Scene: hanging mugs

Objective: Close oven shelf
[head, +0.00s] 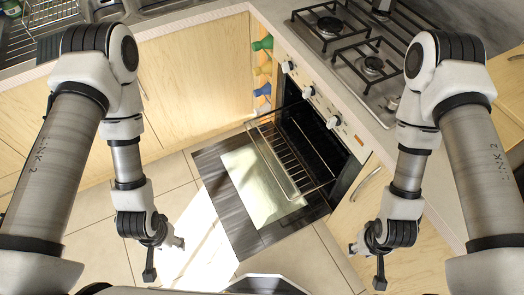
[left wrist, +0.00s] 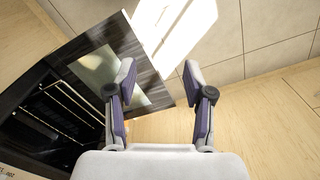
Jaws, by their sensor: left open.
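The oven (head: 335,135) stands with its door (head: 222,195) folded down. The wire shelf (head: 283,162) is slid partly out of the cavity, above the inner side of the door. Shelf bars (left wrist: 70,100) and the door (left wrist: 100,62) also show in the left wrist view. My left gripper (head: 165,260) is open and empty, to the left of the door and apart from it. Its two spread fingers (left wrist: 162,78) show in the left wrist view with nothing between them. My right gripper (head: 366,267) looks open and empty, to the right of the door and apart from the shelf.
A gas hob (head: 365,60) with knobs below its edge is above the oven. Wooden cupboards (head: 195,80) flank it. Several coloured items (head: 262,68) sit in a narrow gap left of the oven. A dish rack (head: 50,12) is at the back left. Tiled floor (head: 90,250) is clear.

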